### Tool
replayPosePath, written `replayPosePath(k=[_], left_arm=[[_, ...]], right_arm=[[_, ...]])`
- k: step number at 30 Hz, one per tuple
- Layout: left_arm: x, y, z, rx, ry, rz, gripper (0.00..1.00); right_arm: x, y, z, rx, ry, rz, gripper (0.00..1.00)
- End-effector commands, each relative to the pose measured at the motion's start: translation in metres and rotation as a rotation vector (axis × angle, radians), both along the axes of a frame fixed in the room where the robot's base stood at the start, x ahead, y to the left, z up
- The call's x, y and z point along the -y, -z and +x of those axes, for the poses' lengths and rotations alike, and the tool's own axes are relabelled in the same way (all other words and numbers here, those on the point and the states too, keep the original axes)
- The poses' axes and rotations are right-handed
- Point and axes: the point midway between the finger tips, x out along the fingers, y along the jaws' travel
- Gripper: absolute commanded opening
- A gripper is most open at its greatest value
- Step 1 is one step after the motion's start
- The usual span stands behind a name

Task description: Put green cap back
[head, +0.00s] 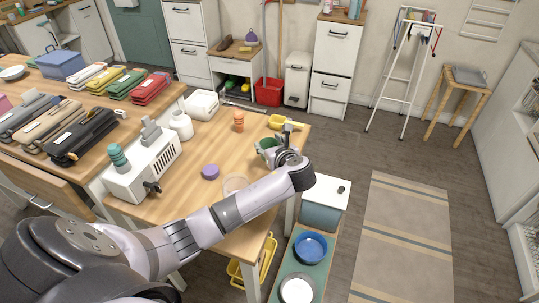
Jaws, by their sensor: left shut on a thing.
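My left gripper (284,157) is over the right edge of the wooden table, reached from below left. It is shut on a green rounded thing (267,145), which looks like the green cap; the gripper hides part of it, and I cannot tell whether it touches the table. A purple round lid (210,172) lies flat on the table, left of the gripper. A clear round dish or ring (235,185) lies near my forearm. My right gripper is not in view.
A yellow container (282,122) is just behind the gripper, with an orange stacked piece (238,121) to its left. A white jar (181,125) and a white machine (145,168) stand further left. A low bench with a blue bowl (310,247) is below the table's right side.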

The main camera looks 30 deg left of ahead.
Motion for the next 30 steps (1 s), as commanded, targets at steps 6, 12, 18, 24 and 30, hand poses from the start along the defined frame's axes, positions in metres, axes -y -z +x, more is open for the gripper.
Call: replayPosePath(k=[6,12,18,24,30], left_arm=[[0.001,0.033,-0.001,-0.005,0.002,0.000,0.18],[0.001,0.043,0.000,-0.001,0.002,-0.001,0.18],[0.001,0.043,0.000,-0.002,0.001,-0.001,0.18],[0.001,0.045,0.000,-0.002,0.002,-0.001,0.54],[0.001,0.045,0.000,-0.002,0.002,-0.001,0.67]], right_arm=[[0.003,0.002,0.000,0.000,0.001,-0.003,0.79],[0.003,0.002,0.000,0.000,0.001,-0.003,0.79],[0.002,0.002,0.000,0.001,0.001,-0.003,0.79],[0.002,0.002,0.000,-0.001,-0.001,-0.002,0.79],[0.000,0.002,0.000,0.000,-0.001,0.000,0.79]])
